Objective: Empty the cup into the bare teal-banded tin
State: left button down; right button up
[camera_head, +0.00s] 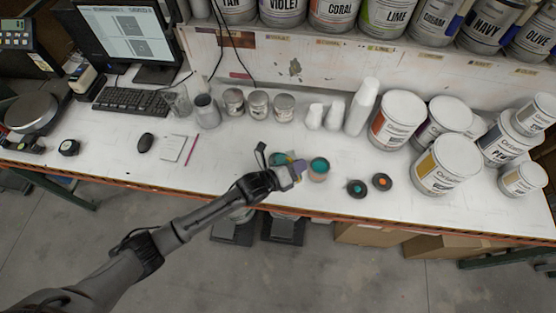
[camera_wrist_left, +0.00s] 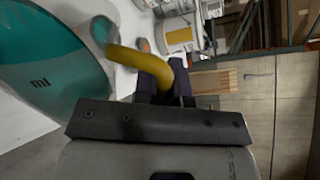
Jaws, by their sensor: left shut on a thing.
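My left gripper (camera_head: 293,172) is shut on the yellow curved handle (camera_wrist_left: 135,57) of a teal cup (camera_wrist_left: 50,65). The cup fills the left of the left wrist view, and "ml" is printed on its wall. In the head view, the cup (camera_head: 279,159) shows partly behind the gripper, above the table's front part. A small round container (camera_head: 319,170), teal on top and peach on its side, stands just right of the gripper. Several small grey tins (camera_head: 259,104) stand at the back; I cannot make out a teal band on them. My right gripper is out of view.
Two dark discs, one with a teal centre (camera_head: 357,188) and one with an orange centre (camera_head: 382,182), lie to the right. White cup stacks (camera_head: 362,106) and large pails (camera_head: 446,165) stand behind and right.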

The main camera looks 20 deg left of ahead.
pick_arm(q)
jog(key=shift+w, duration=0.1)
dwell(0.4)
jog(key=shift+w+a, duration=0.1)
jog(key=shift+a, duration=0.05)
dwell(0.9)
jog(key=shift+n, duration=0.3)
jog(key=shift+w+a+b, duration=0.15)
jog(key=shift+b, duration=0.15)
dwell(0.9)
jog(key=shift+a+r+n, duration=0.1)
jog(key=shift+r+n, duration=0.05)
jog(key=shift+n, duration=0.15)
dwell(0.3)
jog(key=shift+w+a+r, duration=0.1)
jog(key=shift+w+r, duration=0.05)
dwell(0.8)
jog(key=shift+r+g+h, duration=0.1)
jog(key=shift+g+h, duration=0.2)
jog(key=shift+w+a+r+n, duration=0.1)
jog(key=shift+w+a+n, duration=0.1)
jog(key=shift+n, duration=0.2)
dwell(0.7)
jog(key=shift+w+a+r, duration=0.1)
jog(key=shift+a+r, duration=0.05)
jog(key=shift+r, duration=0.05)
dwell(0.9)
